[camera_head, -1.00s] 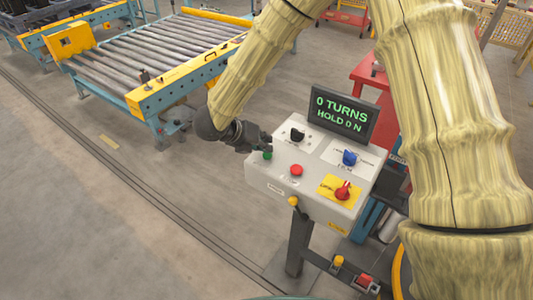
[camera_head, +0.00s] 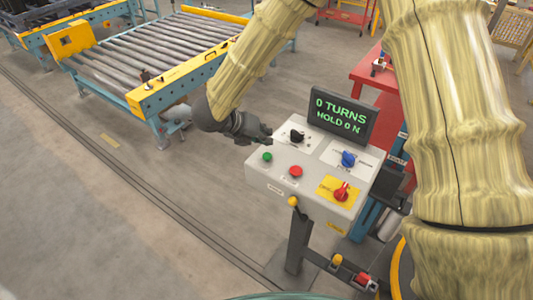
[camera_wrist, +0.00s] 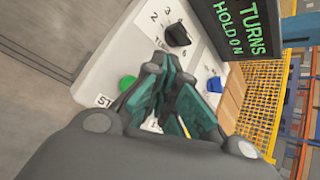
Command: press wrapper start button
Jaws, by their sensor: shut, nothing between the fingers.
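The grey control box (camera_head: 262,180) carries a green button (camera_head: 267,156) at its left and a red button (camera_head: 295,171) beside it. The green button also shows in the wrist view (camera_wrist: 127,83), just left of the fingers. My gripper (camera_head: 266,133) is shut and empty, above and behind the green button, apart from it. In the wrist view the dark green fingers (camera_wrist: 180,85) stand over the panel and hide part of it, including the red button. The display (camera_head: 341,116) reads 0 TURNS, HOLD 0 N.
A black knob (camera_head: 297,136), a blue knob (camera_head: 348,158) and a red switch on a yellow plate (camera_head: 341,192) share the panel. A roller conveyor (camera_head: 155,65) stands at the back left. A red cart (camera_head: 375,80) is behind the display. The floor left of the box is clear.

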